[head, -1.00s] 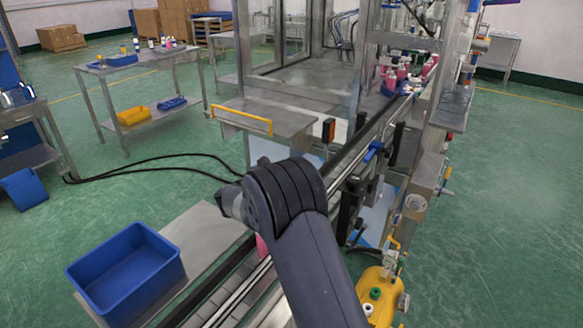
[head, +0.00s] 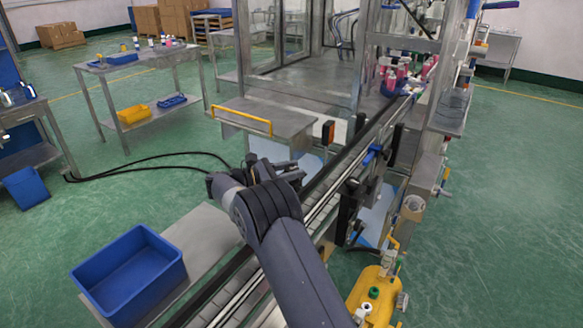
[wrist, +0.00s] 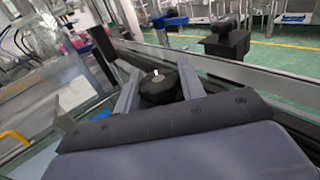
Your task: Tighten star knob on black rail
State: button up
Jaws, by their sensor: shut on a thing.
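The star knob (wrist: 158,88) is black and round with a bright white spot at its centre, seen in the wrist view. My gripper (wrist: 157,84) is shut on it, one grey finger on each side. In the head view my gripper (head: 290,173) is at the near-left side of the conveyor, and the knob cannot be made out there. The dark rail (head: 330,178) runs along the conveyor's left side, close to my gripper. Whether the knob is fully seated cannot be told.
A blue bin (head: 128,272) stands on a steel table at lower left. A steel platform with a yellow handle (head: 242,121) lies beyond my gripper. Blue-handled clamps (head: 372,154) and black blocks line the conveyor's right side. A yellow machine (head: 375,290) stands at lower right.

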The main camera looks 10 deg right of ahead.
jog(key=shift+m+g, duration=0.6)
jog(key=shift+g, duration=0.3)
jog(key=o, duration=1)
jog(key=shift+c, duration=0.2)
jog(key=a+b, duration=0.1)
jog(key=a, duration=1)
jog(key=shift+s, duration=0.3)
jog(key=shift+d, duration=0.1)
